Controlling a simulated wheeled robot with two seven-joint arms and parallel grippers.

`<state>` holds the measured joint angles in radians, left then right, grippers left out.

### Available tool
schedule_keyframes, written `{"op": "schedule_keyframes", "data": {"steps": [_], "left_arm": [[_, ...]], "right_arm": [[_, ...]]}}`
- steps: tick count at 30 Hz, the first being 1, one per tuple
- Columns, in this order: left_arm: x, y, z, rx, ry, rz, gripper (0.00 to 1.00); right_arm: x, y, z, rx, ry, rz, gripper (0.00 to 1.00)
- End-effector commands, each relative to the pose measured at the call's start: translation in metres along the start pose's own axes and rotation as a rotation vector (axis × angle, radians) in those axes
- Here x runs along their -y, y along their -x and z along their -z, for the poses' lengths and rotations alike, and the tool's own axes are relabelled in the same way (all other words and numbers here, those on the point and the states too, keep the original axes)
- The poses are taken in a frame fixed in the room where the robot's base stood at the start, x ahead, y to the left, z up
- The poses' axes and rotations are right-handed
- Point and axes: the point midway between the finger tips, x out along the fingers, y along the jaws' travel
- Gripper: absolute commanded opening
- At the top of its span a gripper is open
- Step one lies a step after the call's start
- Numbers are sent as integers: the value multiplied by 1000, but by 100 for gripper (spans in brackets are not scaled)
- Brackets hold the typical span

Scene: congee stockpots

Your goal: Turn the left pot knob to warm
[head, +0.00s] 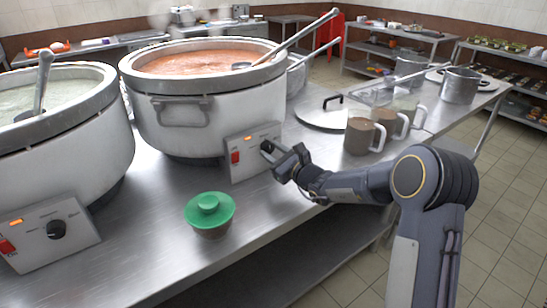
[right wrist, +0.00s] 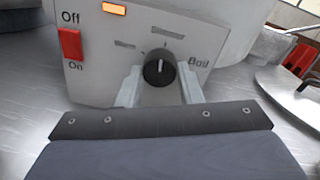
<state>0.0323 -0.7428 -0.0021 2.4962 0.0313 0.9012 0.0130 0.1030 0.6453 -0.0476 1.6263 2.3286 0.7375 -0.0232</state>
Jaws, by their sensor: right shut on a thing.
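The left pot (head: 75,150) is large, pale and round, with whitish-green congee and a ladle. Its control box at the front has a black knob (head: 56,229), with no gripper near it. The other pot (head: 225,118) holds orange congee, and its control box (head: 246,163) has a black knob (head: 267,147). My right gripper (head: 271,153) is at that box. In the right wrist view, my right gripper (right wrist: 160,88) is shut on this second knob (right wrist: 159,72), one finger on each side. The knob's white pointer points roughly up; "Boil" is printed to its right. My left gripper is not in view.
The box has a red switch (right wrist: 71,43) and a lit orange lamp (right wrist: 114,8). A green-lidded bowl (head: 209,212) stands in front of the pots. Brown mugs (head: 359,136) and a round lid (head: 321,114) lie to the right on the steel table.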

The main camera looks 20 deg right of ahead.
Motion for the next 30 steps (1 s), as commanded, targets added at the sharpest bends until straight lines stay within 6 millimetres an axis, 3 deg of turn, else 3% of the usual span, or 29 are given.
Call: {"op": "schedule_keyframes", "data": {"steps": [1,18,30], "left_arm": [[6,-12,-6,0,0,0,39],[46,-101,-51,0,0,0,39],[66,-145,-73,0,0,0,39]], "right_arm": [[-2,0,5,3,37,1,10],[-2,0,7,-21,563,-2,10],[-1,0,3,-39,905,-5,10]]}}
